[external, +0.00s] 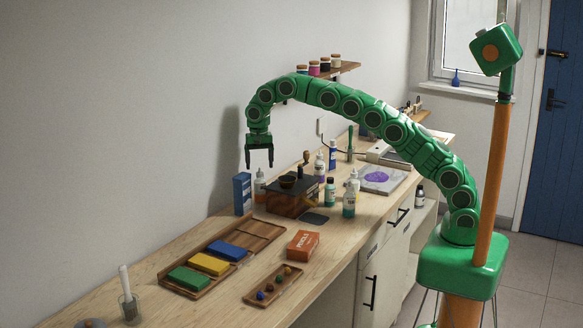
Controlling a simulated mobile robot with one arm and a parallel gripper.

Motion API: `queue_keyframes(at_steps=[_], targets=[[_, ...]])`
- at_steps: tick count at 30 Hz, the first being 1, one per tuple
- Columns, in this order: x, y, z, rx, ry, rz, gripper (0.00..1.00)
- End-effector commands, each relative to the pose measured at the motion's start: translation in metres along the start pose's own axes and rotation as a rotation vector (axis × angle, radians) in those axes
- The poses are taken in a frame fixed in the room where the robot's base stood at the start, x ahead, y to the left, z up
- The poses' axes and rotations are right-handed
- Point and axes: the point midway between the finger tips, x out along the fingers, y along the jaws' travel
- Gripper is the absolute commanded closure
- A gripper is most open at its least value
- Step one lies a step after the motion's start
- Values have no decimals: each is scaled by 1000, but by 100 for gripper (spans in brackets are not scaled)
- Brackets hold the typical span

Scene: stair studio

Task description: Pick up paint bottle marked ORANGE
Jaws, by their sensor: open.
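Several paint bottles stand on the wooden workbench (215,262), and their labels are too small to read, so I cannot tell which is marked ORANGE. A white-capped bottle (260,186) stands at the left by a blue box, and another (319,166) stands behind a dark wooden box. A teal bottle (349,205), a green one (330,192) and a pale one (354,181) stand to the right of that box. My gripper (260,163) is open and empty, pointing down in the air above the left end of this group.
The blue box (242,195) stands near the wall. A tray (188,292) holds green, yellow and blue blocks. An orange box (303,244) and a small wooden tray (259,303) lie in front. A shelf (345,68) holds jars.

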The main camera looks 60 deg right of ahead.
Motion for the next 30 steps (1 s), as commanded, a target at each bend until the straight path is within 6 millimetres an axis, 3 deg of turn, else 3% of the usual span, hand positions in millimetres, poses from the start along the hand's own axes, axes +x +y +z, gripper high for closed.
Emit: queue_keyframes(at_steps=[13,22,30], targets=[[32,0,1,-1,-1,2,20],[70,0,2,-2,-2,4,20],[74,0,1,-1,0,0,20]])
